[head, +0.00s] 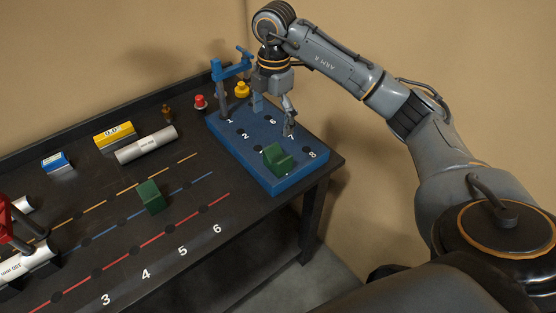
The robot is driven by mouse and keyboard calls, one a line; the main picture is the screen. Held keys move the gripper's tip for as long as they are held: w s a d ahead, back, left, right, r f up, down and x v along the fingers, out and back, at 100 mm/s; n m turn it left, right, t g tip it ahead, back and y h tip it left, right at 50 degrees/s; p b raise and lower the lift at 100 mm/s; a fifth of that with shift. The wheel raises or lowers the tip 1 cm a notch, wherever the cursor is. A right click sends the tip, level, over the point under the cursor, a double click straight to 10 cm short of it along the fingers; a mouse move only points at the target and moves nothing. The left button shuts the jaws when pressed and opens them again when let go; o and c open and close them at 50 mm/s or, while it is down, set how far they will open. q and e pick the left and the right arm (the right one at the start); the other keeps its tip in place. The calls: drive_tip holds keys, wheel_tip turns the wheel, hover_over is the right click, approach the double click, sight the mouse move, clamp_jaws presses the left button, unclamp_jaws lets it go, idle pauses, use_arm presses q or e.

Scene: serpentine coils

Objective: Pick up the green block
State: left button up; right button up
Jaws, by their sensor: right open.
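Two green blocks are in the head view. The other green block (280,159), with a notched or stepped shape, sits on the front part of the blue numbered board (228,143). My right gripper (273,117) points down over the back of the board, its fingers apart and empty. It is behind the notched block and apart from it. My left gripper does not show.
A blue clamp-like post (223,90), a red button (200,102) and a yellow knob (242,90) stand near the board. A white cylinder (146,145), a yellow display box (114,135) and a blue box (57,163) lie at the back.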

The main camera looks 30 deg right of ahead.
drive_tip(key=d, duration=0.1)
drive_tip(key=p, duration=0.2)
hover_over(277, 159)
wheel_tip(277, 159, down, 8)
drive_tip(key=shift+r, duration=0.1)
drive_tip(key=shift+f+p, duration=0.4)
drive_tip(key=shift+f, duration=0.2)
wheel_tip(277, 159, down, 4)
drive_tip(key=shift+s+d+r+p, duration=0.1)
drive_tip(key=shift+r+p, duration=0.05)
drive_tip(key=shift+p, duration=0.7)
drive_tip(key=shift+f, duration=0.4)
drive_tip(key=shift+c, duration=0.3)
drive_tip(key=shift+r, duration=0.1)
drive_tip(key=c, duration=1.8)
